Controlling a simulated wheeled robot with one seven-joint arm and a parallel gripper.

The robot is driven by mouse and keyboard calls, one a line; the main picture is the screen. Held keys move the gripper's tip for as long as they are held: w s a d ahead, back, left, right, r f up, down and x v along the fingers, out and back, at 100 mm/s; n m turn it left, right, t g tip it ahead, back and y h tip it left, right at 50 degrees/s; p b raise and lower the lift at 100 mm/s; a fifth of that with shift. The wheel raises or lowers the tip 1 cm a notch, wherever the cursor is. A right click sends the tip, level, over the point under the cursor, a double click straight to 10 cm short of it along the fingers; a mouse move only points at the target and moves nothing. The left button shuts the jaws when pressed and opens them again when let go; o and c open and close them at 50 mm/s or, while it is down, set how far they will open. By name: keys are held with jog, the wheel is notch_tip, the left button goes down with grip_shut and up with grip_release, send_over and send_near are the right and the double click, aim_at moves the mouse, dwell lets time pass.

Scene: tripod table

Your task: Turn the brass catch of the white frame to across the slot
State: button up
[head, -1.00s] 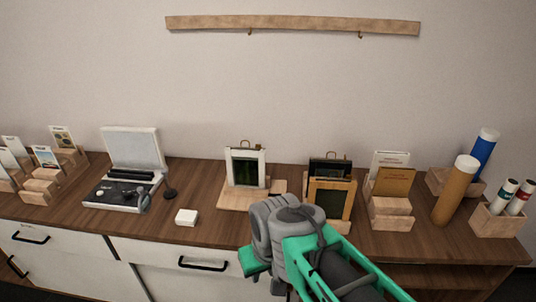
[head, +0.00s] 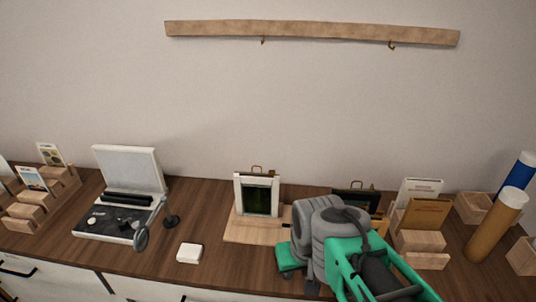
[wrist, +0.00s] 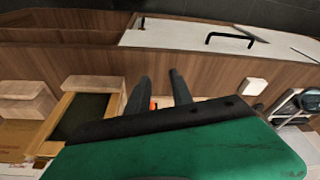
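The white frame (head: 257,194) stands upright on a pale wooden base (head: 250,229) on the counter in the head view, with a dark green panel inside. A small brass piece (head: 257,169) shows at its top edge; it is too small to tell whether this is the catch or how it is turned. My gripper is to the right and in front of the white frame in the head view, its fingers mostly hidden there. In the wrist view, its two dark fingers (wrist: 160,88) stand apart with nothing held between them. The white frame is not clearly visible there.
A wooden frame (wrist: 75,117) is left of my fingers in the wrist view, partly behind my arm in the head view. A white box (head: 190,252) and open case (head: 127,170) stand left. Card holders and tubes (head: 497,222) are right. Counter is clear between box and base.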

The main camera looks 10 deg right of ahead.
jog(key=w+r+m+p, duration=0.2)
jog(key=w+r+p, duration=0.3)
jog(key=w+r, duration=0.75)
jog(key=m+t+h+p, duration=0.1)
jog(key=m+p, duration=0.1)
jog(key=p, duration=0.1)
send_near(272, 172)
jog(key=p+x, duration=0.1)
jog(key=x, duration=0.6)
jog(key=shift+w+f, duration=0.1)
jog(key=shift+w, duration=0.05)
jog(key=shift+c, duration=0.6)
grip_shut()
